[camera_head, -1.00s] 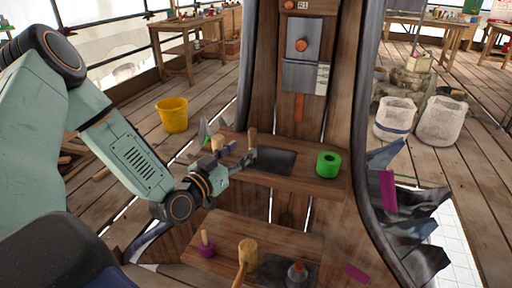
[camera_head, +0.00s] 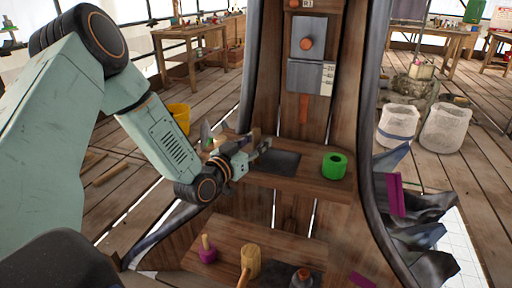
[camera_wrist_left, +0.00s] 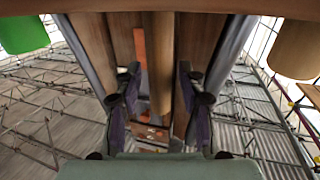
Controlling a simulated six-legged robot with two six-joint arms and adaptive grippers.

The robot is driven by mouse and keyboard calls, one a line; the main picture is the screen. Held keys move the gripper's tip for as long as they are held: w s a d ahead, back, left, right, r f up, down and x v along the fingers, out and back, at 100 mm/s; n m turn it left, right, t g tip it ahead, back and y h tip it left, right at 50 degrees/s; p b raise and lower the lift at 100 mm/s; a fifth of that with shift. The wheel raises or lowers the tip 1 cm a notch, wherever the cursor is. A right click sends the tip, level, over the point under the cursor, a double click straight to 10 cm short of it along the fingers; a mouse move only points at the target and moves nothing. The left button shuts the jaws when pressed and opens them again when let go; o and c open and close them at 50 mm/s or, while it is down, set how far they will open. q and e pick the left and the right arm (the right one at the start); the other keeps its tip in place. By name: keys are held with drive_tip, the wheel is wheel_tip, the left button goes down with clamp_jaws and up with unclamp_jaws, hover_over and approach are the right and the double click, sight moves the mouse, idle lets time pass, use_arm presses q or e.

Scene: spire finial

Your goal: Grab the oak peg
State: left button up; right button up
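The oak peg, a pale wooden cylinder, stands on the upper shelf and shows between my fingers in the left wrist view (camera_wrist_left: 162,62). In the head view only its top (camera_head: 256,134) shows, behind my left gripper (camera_head: 258,150). The left gripper also shows in the left wrist view (camera_wrist_left: 159,92), with its two dark fingers apart, one on each side of the peg. A narrow gap seems to remain on both sides. I cannot tell how deep the peg sits between the fingertips. My right gripper is out of view.
The lower shelf has a mallet (camera_head: 251,259) and a purple-based peg (camera_head: 207,249). A spiky dark piece (camera_head: 420,210) juts out at the right.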

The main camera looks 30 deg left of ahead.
use_arm(q)
clamp_jaws()
